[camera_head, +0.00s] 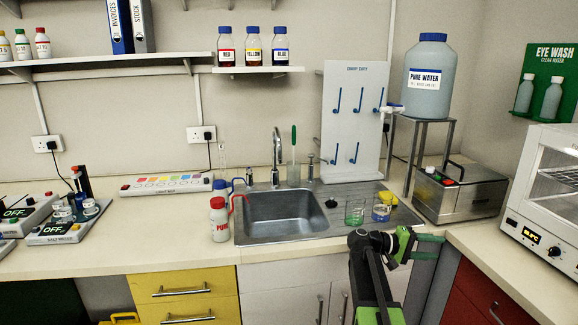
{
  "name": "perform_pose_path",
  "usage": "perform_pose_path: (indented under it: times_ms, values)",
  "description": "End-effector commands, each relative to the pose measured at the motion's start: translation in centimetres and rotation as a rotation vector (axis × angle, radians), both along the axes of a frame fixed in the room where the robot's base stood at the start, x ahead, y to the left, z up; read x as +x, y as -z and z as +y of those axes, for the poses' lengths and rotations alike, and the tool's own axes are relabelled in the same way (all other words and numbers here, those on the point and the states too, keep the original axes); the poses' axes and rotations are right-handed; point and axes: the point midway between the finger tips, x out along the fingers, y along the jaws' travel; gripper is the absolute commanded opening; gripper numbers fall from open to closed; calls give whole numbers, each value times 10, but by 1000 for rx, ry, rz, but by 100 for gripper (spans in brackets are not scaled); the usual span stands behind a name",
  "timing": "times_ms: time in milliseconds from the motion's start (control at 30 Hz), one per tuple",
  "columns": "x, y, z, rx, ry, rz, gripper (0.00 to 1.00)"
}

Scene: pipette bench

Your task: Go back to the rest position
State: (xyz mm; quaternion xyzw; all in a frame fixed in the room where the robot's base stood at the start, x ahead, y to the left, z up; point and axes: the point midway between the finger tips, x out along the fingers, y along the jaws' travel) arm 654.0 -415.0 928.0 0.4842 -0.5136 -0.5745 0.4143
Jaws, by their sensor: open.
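My gripper (431,247) is at the lower right of the middle in the head view, at the end of my black and green arm. It is in front of the counter's front edge, to the right of the sink. Its two green fingers point to the right and stand apart, with nothing visible between them.
A steel bath (462,192) and a white oven (547,205) stand to the right. Yellow drawers (183,292) are at lower left.

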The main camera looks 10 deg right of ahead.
Motion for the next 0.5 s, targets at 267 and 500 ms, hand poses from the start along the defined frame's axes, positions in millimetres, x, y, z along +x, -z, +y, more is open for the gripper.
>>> perform_pose_path:
  times_ms: [267, 500]
  values:
    - [-12, 126, 195, 587, -170, -93, 48]
    - [-48, 188, 324, 1039, -199, -115, 48]
